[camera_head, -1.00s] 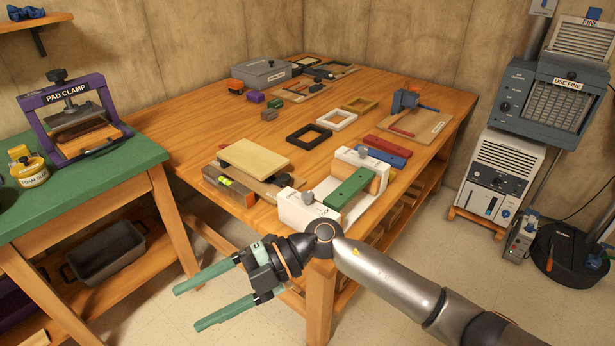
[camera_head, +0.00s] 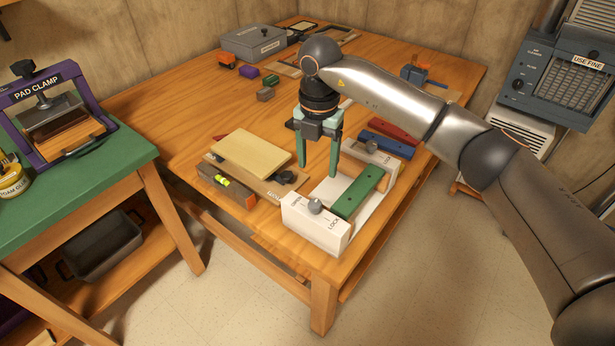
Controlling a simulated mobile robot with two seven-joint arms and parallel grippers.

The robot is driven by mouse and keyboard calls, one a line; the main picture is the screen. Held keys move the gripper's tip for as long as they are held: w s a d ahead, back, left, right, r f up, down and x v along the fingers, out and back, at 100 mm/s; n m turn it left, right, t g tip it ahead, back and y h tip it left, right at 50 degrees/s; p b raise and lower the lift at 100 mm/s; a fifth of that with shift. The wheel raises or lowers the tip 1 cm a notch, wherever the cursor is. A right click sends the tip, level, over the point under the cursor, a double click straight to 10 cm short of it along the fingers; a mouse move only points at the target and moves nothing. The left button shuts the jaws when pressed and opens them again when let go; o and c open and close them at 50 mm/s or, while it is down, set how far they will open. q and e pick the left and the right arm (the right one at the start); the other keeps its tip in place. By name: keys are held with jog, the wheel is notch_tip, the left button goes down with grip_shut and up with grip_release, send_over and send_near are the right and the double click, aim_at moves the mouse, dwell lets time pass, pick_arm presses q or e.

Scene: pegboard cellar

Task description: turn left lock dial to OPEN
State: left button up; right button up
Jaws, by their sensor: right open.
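A white fixture (camera_head: 310,230) stands at the front corner of the wooden table. Its near-left block carries a grey lock dial (camera_head: 315,206) with OPEN and LOCK lettering beside it; the knob's exact setting is too small to tell. A second grey dial (camera_head: 371,146) sits on the far block. A green bar (camera_head: 358,192) lies between the two blocks. My right gripper (camera_head: 318,170) points down with its two green fingers apart and empty, above and behind the near dial, not touching it. My left gripper is not in view.
A pale yellow board (camera_head: 254,153) lies on a stack left of the fixture, with a level (camera_head: 226,187) in front. Red (camera_head: 389,139) and blue (camera_head: 387,125) bars lie behind the fixture. A purple pad clamp (camera_head: 50,112) stands on the green table (camera_head: 95,185).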

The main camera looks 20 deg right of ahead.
aim_at(315, 203)
jog(key=f, duration=1.2)
jog(key=shift+w+f+p, duration=0.25)
jog(key=shift+w+p, duration=0.05)
jog(key=shift+w, duration=0.05)
grip_shut()
